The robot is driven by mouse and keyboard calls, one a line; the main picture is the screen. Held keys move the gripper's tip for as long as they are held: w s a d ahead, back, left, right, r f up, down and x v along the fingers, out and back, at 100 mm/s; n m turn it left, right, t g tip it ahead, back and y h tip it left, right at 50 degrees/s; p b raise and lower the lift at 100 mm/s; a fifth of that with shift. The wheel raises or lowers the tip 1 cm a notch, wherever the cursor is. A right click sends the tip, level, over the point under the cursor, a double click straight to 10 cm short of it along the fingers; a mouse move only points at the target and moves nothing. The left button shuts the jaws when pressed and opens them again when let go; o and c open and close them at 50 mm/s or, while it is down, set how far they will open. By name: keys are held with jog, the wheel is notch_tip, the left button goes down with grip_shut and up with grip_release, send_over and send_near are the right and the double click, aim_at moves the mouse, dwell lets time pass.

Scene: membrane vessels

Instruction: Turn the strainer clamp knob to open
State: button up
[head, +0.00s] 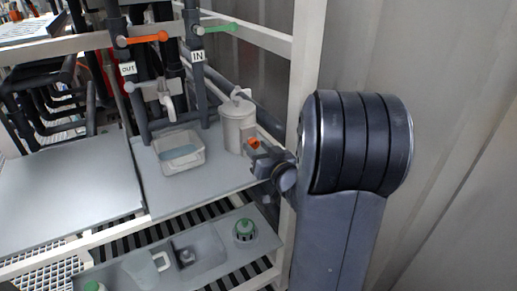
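A white lidded canister (238,122), which looks like the strainer, stands at the right end of the grey shelf. A small light fitting (241,93) sits on its lid. A small orange-red piece (253,143) shows low at the canister's right side, right by my fingertips. It may be the clamp knob, but I cannot tell for sure. My gripper (262,158) is at the canister's lower right, pointing left. Its fingers are small and dark here, so I cannot tell whether they are open or touch the orange-red piece. My arm hides what lies to the right.
A clear tub (181,151) with bluish liquid stands left of the canister. Orange (147,38) and green (220,28) valve handles are above. A white frame post (306,55) stands close to my arm. Below are a sink (198,252), a jug (143,269) and a green-topped item (244,231).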

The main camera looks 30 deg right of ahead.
jog(key=c, duration=0.7)
jog(key=shift+f+n+b, duration=0.1)
jog(key=shift+n+b, duration=0.2)
jog(key=shift+b, duration=0.1)
jog(key=n+b, duration=0.3)
jog(key=shift+f+n, duration=0.1)
jog(key=shift+n, duration=0.2)
jog(key=n+b, duration=0.5)
jog(key=n, duration=0.1)
jog(key=n+b, duration=0.5)
jog(key=n, duration=0.2)
jog(key=shift+n, duration=0.3)
jog(key=n+b, duration=0.4)
jog(key=n, duration=0.1)
jog(key=shift+n, duration=0.7)
